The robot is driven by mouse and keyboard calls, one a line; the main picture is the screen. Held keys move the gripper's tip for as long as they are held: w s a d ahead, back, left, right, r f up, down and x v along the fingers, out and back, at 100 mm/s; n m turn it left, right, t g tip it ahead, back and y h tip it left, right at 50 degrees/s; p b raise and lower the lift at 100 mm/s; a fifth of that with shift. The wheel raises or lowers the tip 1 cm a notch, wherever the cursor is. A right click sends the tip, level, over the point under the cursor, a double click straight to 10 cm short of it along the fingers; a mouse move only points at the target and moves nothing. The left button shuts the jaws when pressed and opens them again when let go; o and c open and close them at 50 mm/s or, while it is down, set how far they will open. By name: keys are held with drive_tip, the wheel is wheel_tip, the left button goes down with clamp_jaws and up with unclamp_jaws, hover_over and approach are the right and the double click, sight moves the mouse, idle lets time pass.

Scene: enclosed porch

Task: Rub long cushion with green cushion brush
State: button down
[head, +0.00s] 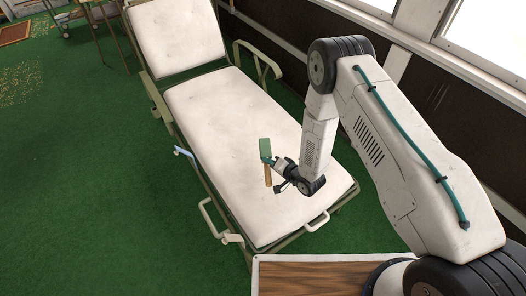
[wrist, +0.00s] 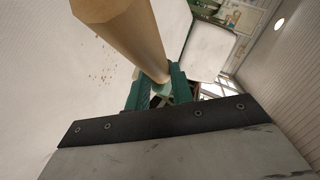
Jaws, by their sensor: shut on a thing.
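The long cushion (head: 232,135) is off-white and lies along a metal lounger frame in the head view. It fills much of the left of the wrist view (wrist: 60,65), where a patch of small brown specks (wrist: 105,65) shows on it. My gripper (head: 268,162) is over the lower half of the cushion, shut on the green cushion brush (head: 265,148). The brush has a green head and a wooden handle, which looms close in the wrist view (wrist: 135,35). The head points up and away in the head view. I cannot tell whether the brush touches the cushion.
The lounger's raised backrest cushion (head: 176,34) stands at the far end. Metal armrests (head: 258,62) and side handles (head: 215,222) stick out from the frame. A dark wall with windows runs along the right. Green carpet (head: 75,180) is open on the left.

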drive_tip(key=shift+r, duration=0.9)
drive_tip(key=shift+r, duration=0.1)
